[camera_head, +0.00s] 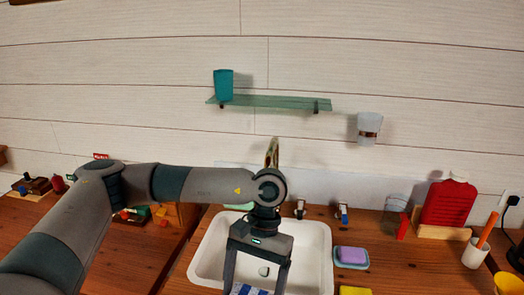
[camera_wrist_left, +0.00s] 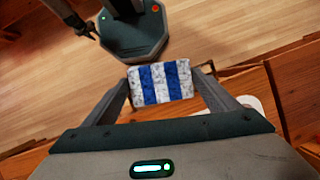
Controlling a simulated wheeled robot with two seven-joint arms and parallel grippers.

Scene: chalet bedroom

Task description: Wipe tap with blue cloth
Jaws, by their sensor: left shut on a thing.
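My left gripper (camera_head: 256,285) is over the white sink basin, pointing down. It is shut on a blue-and-white striped cloth (camera_head: 248,291), whose lower part is cut off by the bottom edge of the head view. The left wrist view shows the cloth (camera_wrist_left: 160,84) flat between the two fingertips. Two small metal fittings that look like tap parts, one (camera_head: 300,209) and another (camera_head: 342,213) with a blue mark, stand behind the sink, apart from the cloth. My arm hides part of the sink's back rim. What may be my right gripper (camera_wrist_left: 86,31) shows small in the left wrist view.
The sink (camera_head: 322,255) is set in a wooden counter. A glass shelf (camera_head: 275,102) holds a teal cup (camera_head: 223,85) above.

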